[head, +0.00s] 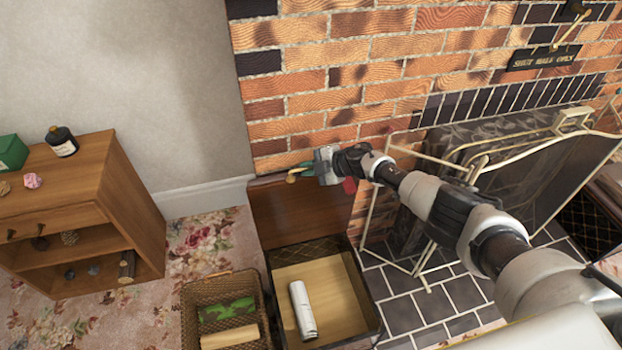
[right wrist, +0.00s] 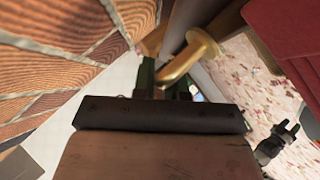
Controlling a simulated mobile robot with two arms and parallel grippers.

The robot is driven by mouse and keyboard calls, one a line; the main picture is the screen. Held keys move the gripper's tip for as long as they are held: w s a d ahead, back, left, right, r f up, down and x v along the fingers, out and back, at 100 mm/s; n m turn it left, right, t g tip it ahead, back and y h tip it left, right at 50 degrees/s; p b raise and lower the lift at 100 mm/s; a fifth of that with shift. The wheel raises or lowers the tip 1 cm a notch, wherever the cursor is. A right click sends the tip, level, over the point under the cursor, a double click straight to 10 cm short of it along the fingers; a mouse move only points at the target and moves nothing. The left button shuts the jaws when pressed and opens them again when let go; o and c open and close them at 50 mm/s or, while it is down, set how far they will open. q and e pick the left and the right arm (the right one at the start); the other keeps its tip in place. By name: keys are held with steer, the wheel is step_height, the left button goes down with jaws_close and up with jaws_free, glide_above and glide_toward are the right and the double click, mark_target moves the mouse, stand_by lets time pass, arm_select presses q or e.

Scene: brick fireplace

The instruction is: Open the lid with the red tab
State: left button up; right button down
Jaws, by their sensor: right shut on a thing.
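A wooden lid (head: 298,212) stands raised at the back of a box (head: 377,328), against the brick wall. The red tab (head: 349,186) shows by its upper right edge, just below my right gripper; a red piece (right wrist: 285,45) also fills the upper right of the right wrist view. My right gripper (head: 304,172) is at the lid's top edge, shut on a brass handle (head: 292,177). In the right wrist view the handle (right wrist: 187,60) sits at the green fingers and partly hides them. The box is open, with a white roll (head: 303,310) inside.
A wicker basket (head: 190,308) stands left of the box. A wooden shelf unit (head: 130,195) is farther left. A fireplace screen (head: 560,175) stands at the right, with another lattice-lined box (head: 588,228) beyond it. Flowered carpet (head: 190,240) lies between shelf and box.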

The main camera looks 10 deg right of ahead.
arm_select(q)
steer(key=shift+f, duration=0.1)
arm_select(e)
steer(key=shift+w+d+r, duration=0.1)
steer(key=shift+w, duration=0.2)
arm_select(q)
steer(key=shift+w, duration=0.1)
arm_select(e)
steer(key=c, duration=1.3)
jaws_free()
steer(key=shift+o, duration=0.7)
arm_select(q)
steer(key=shift+w, duration=0.25)
arm_select(e)
steer(key=shift+s, duration=0.1)
